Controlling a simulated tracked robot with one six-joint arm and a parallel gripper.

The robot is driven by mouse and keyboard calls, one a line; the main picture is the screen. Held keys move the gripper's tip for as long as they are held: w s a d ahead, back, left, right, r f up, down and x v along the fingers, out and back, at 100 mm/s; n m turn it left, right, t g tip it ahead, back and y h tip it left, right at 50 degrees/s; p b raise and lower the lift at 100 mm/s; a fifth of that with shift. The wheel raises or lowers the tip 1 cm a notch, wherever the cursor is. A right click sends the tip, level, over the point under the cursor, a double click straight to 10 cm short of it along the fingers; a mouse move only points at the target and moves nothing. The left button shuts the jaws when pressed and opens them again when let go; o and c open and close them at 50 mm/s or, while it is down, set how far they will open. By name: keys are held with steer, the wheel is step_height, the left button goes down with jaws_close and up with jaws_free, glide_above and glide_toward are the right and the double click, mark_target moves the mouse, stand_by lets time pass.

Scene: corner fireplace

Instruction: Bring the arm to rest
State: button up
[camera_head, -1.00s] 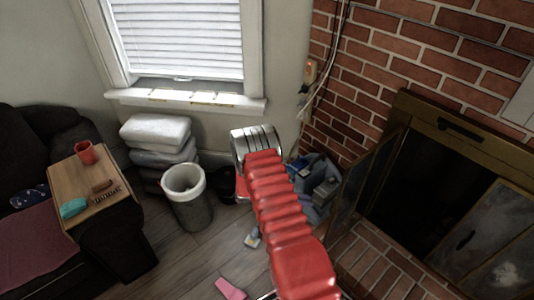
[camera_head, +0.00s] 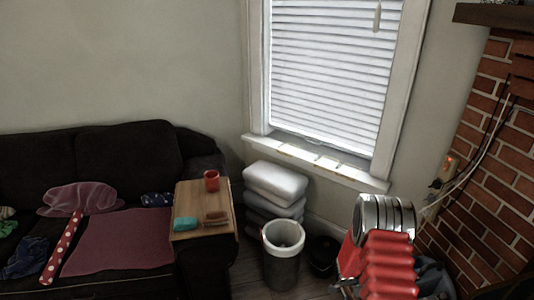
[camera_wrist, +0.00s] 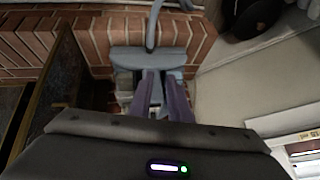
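My gripper (camera_wrist: 160,92) shows in the wrist view as two purplish fingers reaching forward from a dark housing. A narrow gap shows between them, and I see nothing held. Behind the fingers is a blue-grey container with a handle (camera_wrist: 178,57), close to a brick wall. I cannot tell whether the fingers touch it. In the head view my red, ridged arm with a silver end (camera_head: 385,240) is at the lower right; the gripper itself is hidden there.
A grey bin (camera_head: 282,270) and a stack of pale cushions (camera_head: 276,184) stand below the window. A wooden board (camera_head: 196,192) on the dark sofa's arm bears a red cup (camera_head: 211,181). Cloths lie on the sofa (camera_head: 105,160). Brick (camera_head: 475,205) is at the right.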

steer(key=w+a+r+n+t+y, duration=0.25)
steer(key=a+r+n+y, duration=0.2)
steer(key=a+r, duration=0.6)
steer(key=s+a+r+n+g+y, duration=0.25)
steer(key=s+a+r+n, duration=0.2)
steer(key=a+r, duration=0.55)
steer(key=s+a+r+n+t, duration=0.2)
steer(key=s+a+r+n, duration=0.2)
steer(key=s+r, duration=2.4)
steer(key=r+n, duration=0.1)
steer(key=n, duration=0.2)
steer(key=shift+s+a+r+n+h, duration=0.2)
steer(key=shift+s+r+n+h, duration=0.1)
steer(key=shift+h, duration=0.1)
